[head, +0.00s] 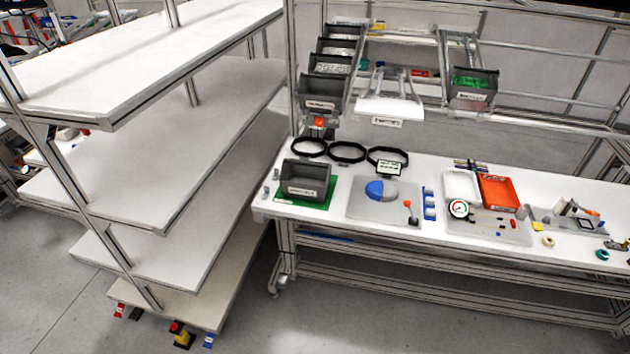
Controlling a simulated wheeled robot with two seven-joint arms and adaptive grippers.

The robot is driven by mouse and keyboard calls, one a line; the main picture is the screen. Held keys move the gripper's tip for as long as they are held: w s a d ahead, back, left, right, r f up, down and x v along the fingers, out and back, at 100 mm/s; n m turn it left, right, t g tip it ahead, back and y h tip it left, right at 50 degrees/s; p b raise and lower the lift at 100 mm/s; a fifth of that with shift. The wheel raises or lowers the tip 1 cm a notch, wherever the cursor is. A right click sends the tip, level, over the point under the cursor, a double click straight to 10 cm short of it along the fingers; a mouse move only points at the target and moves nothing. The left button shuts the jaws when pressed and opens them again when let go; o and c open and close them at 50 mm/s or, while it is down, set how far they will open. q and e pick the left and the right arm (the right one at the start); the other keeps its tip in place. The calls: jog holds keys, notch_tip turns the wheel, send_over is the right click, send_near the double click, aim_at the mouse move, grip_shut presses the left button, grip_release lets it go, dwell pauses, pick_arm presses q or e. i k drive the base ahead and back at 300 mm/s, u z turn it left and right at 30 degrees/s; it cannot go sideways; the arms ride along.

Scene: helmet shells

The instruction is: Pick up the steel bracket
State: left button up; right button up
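Neither of my grippers is in view. I cannot pick out the steel bracket with certainty. Small grey pieces (265,191) sit at the left end of the white workbench (350,221), beside the green mat; they are too small to tell whether one is a bracket. Another small grey piece (521,212) stands right of the pressure gauge (459,208).
A grey bin (304,188) stands on the green mat (318,204). A blue and grey helmet shell (381,190) lies on a light board. A white tray (461,184) and an orange tray (498,192) are farther right.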

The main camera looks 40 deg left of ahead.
aim_at(266, 194)
jog(key=u, duration=0.05)
jog(key=i, duration=1)
jog(key=u, duration=0.4)
